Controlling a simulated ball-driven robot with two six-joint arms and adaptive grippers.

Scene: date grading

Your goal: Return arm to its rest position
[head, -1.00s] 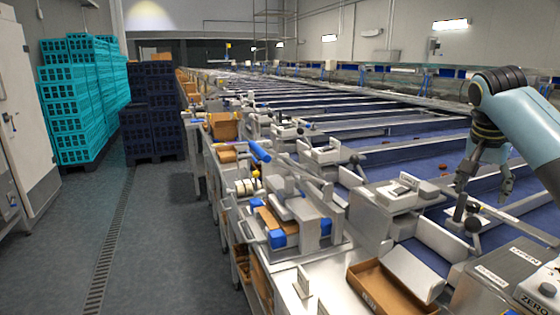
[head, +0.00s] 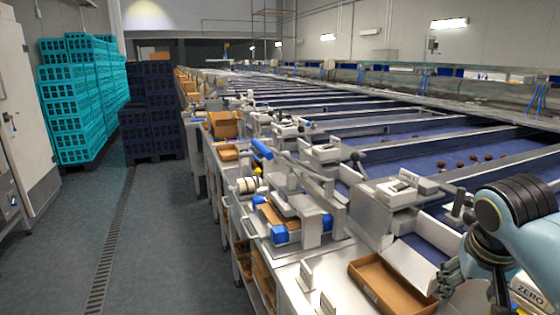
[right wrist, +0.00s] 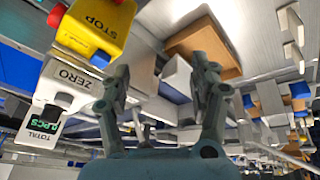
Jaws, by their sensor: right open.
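My right gripper (head: 474,290) is at the lower right of the head view, with its arm coming in from the right edge. Its fingers point down, just right of an open brown carton (head: 385,287). In the right wrist view the two fingers of the gripper (right wrist: 160,88) stand apart with nothing between them. The carton also shows beyond the fingers in that view (right wrist: 207,45). My left gripper is not in view.
A yellow box marked STOP (right wrist: 97,28) and a white ZERO box (right wrist: 72,75) lie left of the fingers in the wrist view. Several brown dates (head: 473,158) lie on the blue belt. Teal crates (head: 75,110) stand left; the aisle floor is clear.

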